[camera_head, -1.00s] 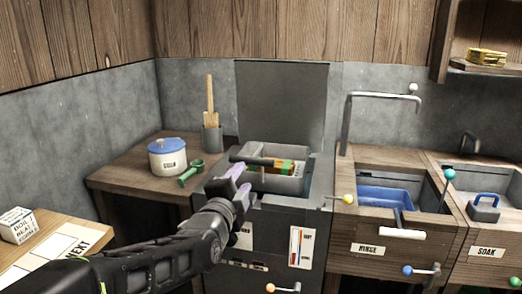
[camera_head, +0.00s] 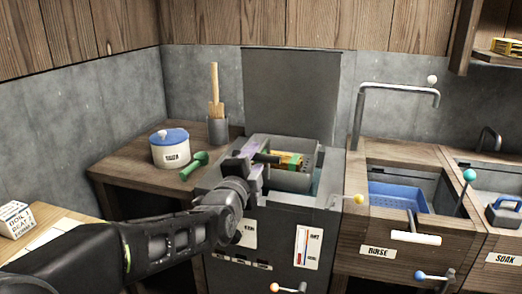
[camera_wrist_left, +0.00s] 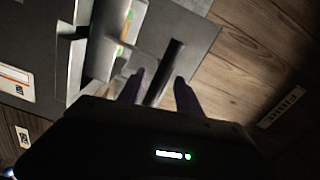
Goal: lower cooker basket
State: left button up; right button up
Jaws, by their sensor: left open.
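The grey cooker (camera_head: 270,220) stands in the middle with its lid (camera_head: 290,95) raised behind it. The basket (camera_head: 292,181) sits in the cooker's open top, with a yellow and green bundle (camera_head: 288,160) in it. Its dark handle (camera_head: 266,158) sticks out towards the left. My left gripper (camera_head: 256,160) is open at this handle. In the left wrist view the dark handle (camera_wrist_left: 172,65) runs between the two purple fingers (camera_wrist_left: 159,88), with space on both sides. The gripper hides part of the handle in the head view. My right gripper is out of view.
The rinse sink (camera_head: 375,240) and tap (camera_head: 398,88) are at right.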

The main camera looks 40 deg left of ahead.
aim_at(261, 148)
pick_arm(q)
jog(key=x, duration=0.6)
jog(key=shift+s, duration=0.1)
jog(key=shift+c, duration=0.4)
grip_shut()
dwell(0.8)
